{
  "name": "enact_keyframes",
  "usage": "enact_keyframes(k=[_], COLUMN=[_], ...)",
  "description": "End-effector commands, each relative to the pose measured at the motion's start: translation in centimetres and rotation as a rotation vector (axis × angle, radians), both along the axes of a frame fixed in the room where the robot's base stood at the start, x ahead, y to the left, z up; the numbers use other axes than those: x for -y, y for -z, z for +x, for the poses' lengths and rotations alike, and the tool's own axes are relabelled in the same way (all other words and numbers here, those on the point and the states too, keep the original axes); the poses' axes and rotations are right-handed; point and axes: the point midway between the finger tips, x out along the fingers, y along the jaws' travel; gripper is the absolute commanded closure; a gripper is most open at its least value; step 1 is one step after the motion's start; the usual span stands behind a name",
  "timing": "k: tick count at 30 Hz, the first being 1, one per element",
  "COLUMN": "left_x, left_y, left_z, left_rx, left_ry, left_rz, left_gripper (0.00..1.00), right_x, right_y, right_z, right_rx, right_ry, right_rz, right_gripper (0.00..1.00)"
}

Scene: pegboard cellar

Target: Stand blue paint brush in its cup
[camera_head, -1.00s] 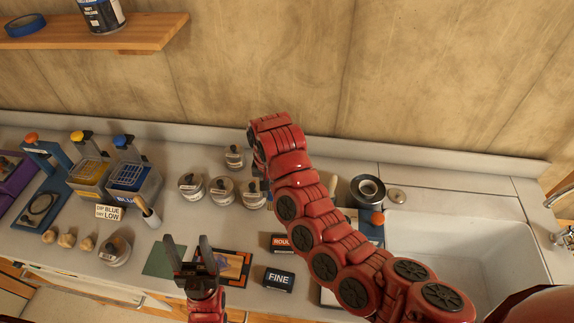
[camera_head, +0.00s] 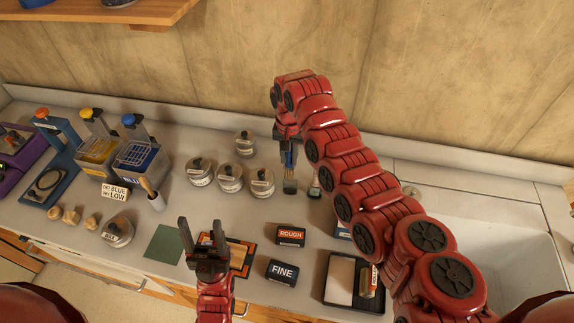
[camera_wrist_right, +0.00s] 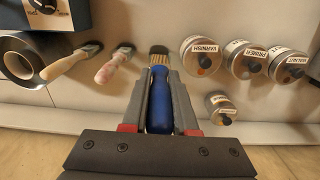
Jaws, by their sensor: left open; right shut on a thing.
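My right gripper (camera_head: 288,146) is shut on the blue paint brush (camera_head: 289,172), which hangs bristles down above the counter. In the right wrist view, the brush's blue handle (camera_wrist_right: 159,105) lies between the fingers, with its pale bristles beyond them. My left gripper (camera_head: 201,228) is open and empty, above the front of the counter. A round black-and-silver piece (camera_wrist_right: 20,62) shows in the right wrist view.
Labelled tins (camera_head: 230,178) stand left of the held brush. Two other brushes (camera_wrist_right: 70,62) (camera_wrist_right: 112,66) are close beside it. ROUGH (camera_head: 291,235) and FINE (camera_head: 281,272) blocks and a black-edged tray (camera_head: 340,284) lie in front. The sink (camera_head: 470,235) is at the right.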

Motion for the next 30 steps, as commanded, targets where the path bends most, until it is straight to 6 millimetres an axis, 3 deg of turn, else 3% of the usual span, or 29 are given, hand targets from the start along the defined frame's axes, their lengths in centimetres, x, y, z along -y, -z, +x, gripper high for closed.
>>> enact_keyframes(k=[9,12,20,30], left_x=[0.0,0.0,0.0,0.0], left_y=[3.7,3.8,4.6,7.4], left_z=[0.0,0.0,0.0,0.0], left_rx=[0.000,-0.001,0.000,0.000], left_ry=[0.000,0.000,0.000,0.000], left_rz=[0.000,0.000,0.000,0.000], left_gripper=[0.38,0.38,0.38,0.38], right_x=[0.4,0.5,0.4,0.5], right_y=[0.9,0.9,3.7,7.2], right_z=[2.1,2.3,2.3,2.3], right_rx=[0.002,-0.001,0.000,0.000], right_ry=[-0.003,0.001,-0.001,0.001], right_rz=[-0.005,0.001,0.002,0.001], right_gripper=[1.00,1.00,1.00,1.00])
